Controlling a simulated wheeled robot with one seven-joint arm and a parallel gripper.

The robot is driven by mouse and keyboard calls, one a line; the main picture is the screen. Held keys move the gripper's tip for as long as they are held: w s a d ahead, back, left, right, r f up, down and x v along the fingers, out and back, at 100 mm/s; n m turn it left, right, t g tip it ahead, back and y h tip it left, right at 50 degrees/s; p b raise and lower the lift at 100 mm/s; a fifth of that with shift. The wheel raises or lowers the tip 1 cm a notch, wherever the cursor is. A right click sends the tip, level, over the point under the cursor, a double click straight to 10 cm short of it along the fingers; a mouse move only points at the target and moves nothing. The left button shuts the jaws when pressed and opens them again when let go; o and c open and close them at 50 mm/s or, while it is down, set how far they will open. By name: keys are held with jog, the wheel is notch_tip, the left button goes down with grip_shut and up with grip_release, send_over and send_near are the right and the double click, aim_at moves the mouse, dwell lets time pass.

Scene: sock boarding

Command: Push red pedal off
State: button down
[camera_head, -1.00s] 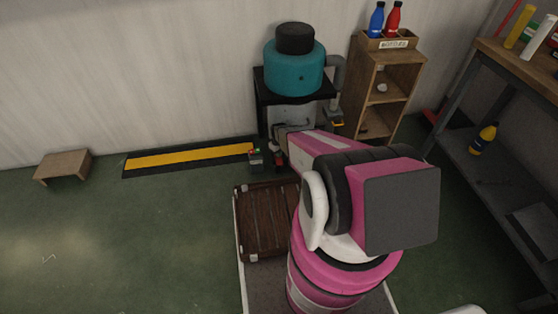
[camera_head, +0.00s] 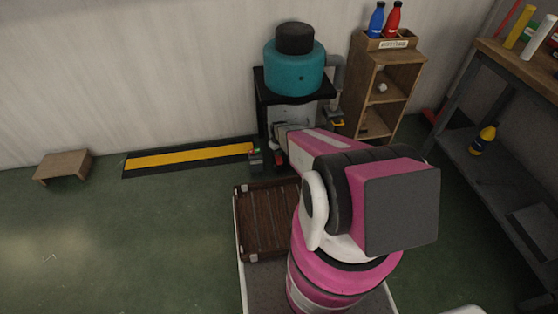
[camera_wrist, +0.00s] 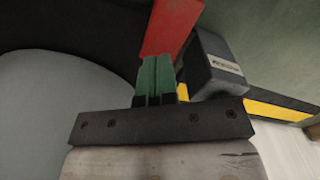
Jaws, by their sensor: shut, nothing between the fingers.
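The red pedal (camera_wrist: 172,25) shows in the wrist view straight beyond my fingertips. In the head view a small red part (camera_head: 280,158) shows low beside the end of my arm. My gripper (camera_wrist: 157,64) has its two green fingers together, with nothing between them. The fingertips overlap the lower end of the red pedal in the wrist view and look to be at or against it; contact is not certain. A dark block with a pale label (camera_wrist: 212,65) stands just right of the fingers. In the head view my arm hides most of the pedal area.
A teal tank (camera_head: 295,68) stands on a black stand behind the pedal area. A yellow-black floor strip (camera_head: 190,157) lies to the left. A brown slatted crate (camera_head: 265,222) is near my base. A wooden shelf (camera_head: 385,100) and a workbench (camera_head: 490,165) stand right.

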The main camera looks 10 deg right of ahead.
jog(key=shift+r, duration=2.55)
jog(key=shift+s, duration=0.1)
